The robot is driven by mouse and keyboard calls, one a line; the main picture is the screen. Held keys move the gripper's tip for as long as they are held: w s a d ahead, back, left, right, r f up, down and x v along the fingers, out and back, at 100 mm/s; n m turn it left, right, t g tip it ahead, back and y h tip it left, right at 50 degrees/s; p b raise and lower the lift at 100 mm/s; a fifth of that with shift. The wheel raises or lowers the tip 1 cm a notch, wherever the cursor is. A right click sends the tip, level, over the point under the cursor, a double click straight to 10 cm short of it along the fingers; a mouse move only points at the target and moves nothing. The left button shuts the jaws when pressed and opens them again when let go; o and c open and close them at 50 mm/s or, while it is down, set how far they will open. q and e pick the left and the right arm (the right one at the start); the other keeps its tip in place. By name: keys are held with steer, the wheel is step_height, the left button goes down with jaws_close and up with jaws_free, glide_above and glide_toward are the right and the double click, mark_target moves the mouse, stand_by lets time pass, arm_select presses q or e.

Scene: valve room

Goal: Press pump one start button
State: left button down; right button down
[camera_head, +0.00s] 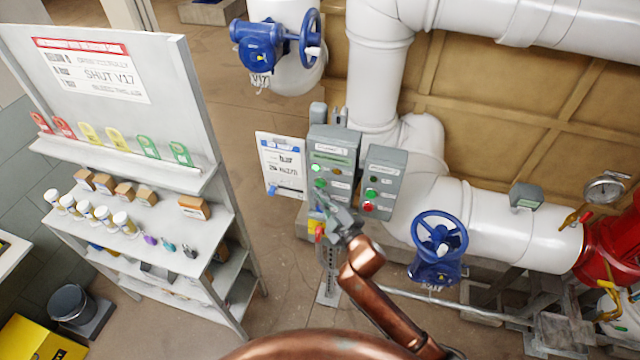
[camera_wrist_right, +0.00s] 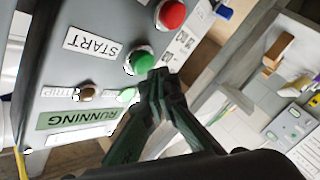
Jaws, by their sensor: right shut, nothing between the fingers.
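A grey control box (camera_head: 333,150) on a post carries small lamps and a green button (camera_head: 320,183). In the right wrist view the box face shows a green button (camera_wrist_right: 138,60) beside a START label (camera_wrist_right: 90,44), a red button (camera_wrist_right: 171,14), an amber lamp (camera_wrist_right: 87,94) and a RUNNING label (camera_wrist_right: 80,118). My right gripper (camera_head: 328,204) is shut and empty in front of the lower part of this box. Its fingertips (camera_wrist_right: 160,86) appear right beside the green button; I cannot tell whether they touch it. My left gripper is not in view.
A second grey box (camera_head: 383,170) with green and red buttons stands close on the right. A notice board (camera_head: 281,165) hangs on the left. A blue valve wheel (camera_head: 440,237) and white pipes are to the right. A stocked shelf (camera_head: 130,245) is at left.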

steer(key=shift+s, duration=0.15)
steer(key=s, duration=0.1)
steer(key=s+a+p, duration=0.1)
steer(key=s, duration=0.2)
steer(key=shift+s+a, duration=0.35)
steer(key=shift+s, duration=0.05)
stand_by(0.8)
